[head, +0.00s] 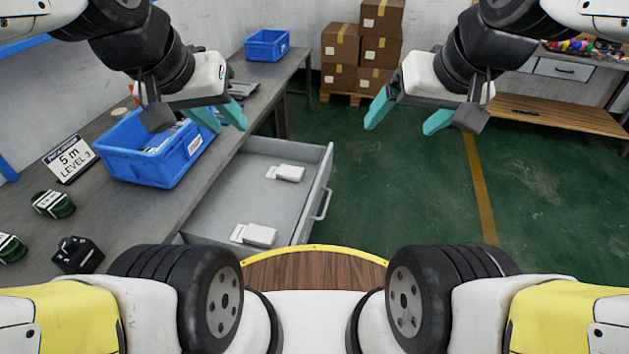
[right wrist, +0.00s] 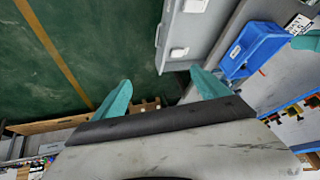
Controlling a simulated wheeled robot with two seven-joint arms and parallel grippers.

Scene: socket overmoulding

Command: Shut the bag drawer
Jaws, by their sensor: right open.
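The grey bag drawer (head: 225,202) is pulled out from under the workbench on the left in the head view, with two white packs (head: 288,173) (head: 254,235) lying in it. Its handle (head: 321,204) is on the front panel facing right. The drawer (right wrist: 181,32) also shows at the top of the right wrist view. My left gripper (head: 222,121) is above the bench edge by the blue bin, its teal fingers apart with nothing between them. My right gripper (head: 407,122) is open and empty over the floor, right of the drawer and apart from it.
A blue bin (head: 150,165) stands on the workbench (head: 100,215) beside a "5 m LEVEL 3" sign (head: 69,159). Another blue bin (head: 267,45) is farther back. Cardboard boxes (head: 362,50) are stacked on a pallet behind. The green floor (head: 400,200) right of the drawer is clear.

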